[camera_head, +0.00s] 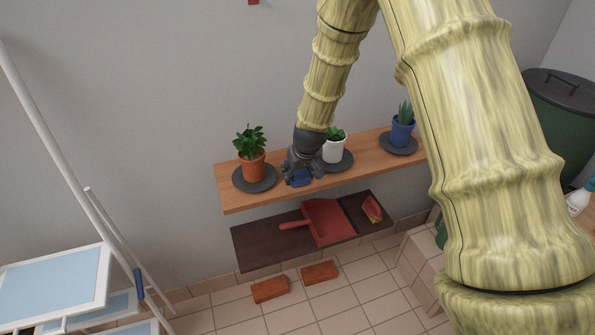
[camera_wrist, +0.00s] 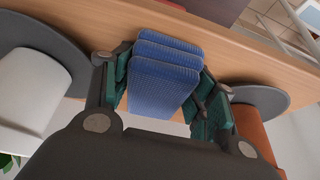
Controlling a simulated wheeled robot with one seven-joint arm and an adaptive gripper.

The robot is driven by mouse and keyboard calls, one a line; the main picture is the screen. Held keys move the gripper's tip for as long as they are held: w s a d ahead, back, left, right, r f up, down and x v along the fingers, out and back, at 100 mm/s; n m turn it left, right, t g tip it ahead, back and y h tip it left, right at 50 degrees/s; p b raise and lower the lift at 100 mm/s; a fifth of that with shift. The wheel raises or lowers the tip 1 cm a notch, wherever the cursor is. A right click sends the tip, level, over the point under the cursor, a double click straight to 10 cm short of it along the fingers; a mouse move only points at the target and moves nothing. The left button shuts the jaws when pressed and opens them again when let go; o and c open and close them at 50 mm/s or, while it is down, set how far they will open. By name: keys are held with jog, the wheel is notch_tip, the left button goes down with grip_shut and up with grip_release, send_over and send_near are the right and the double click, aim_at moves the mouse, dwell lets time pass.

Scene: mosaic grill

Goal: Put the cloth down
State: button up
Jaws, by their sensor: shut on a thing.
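A folded blue cloth (camera_wrist: 166,62) with several layers sits between the fingers of my gripper (camera_wrist: 163,88) in the wrist view. My gripper is shut on it. In the head view, my gripper (camera_head: 303,172) is at the upper wooden shelf (camera_head: 287,191), between the orange pot and the white pot. A small part of the blue cloth (camera_head: 300,178) shows below the fingers there. The cloth is over or on the shelf board; I cannot tell whether it touches the wood.
An orange pot (camera_head: 252,167), a white pot (camera_head: 333,152) and a blue pot (camera_head: 402,133) stand on dark saucers along the upper shelf. The lower dark shelf (camera_head: 255,246) holds a red dustpan (camera_head: 328,222). A drying rack (camera_head: 104,278) stands left.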

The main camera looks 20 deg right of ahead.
jog(key=shift+f, duration=0.1)
jog(key=o, duration=1.2)
jog(key=shift+c, duration=0.2)
jog(key=shift+b+v, duration=1.05)
jog(key=shift+v, duration=5.1)
jog(key=s+f+g, duration=0.1)
jog(key=s+f, duration=0.7)
jog(key=f, duration=0.4)
jog(key=s+f+g, duration=0.1)
jog(key=s+f, duration=0.7)
jog(key=f, duration=0.4)
jog(key=s+f+g, duration=0.1)
jog(key=s+f, duration=0.5)
jog(key=s, duration=0.7)
jog(key=s+f+g, duration=0.1)
jog(key=s+f, duration=0.6)
jog(key=s, duration=0.6)
jog(key=shift+a+m, duration=0.4)
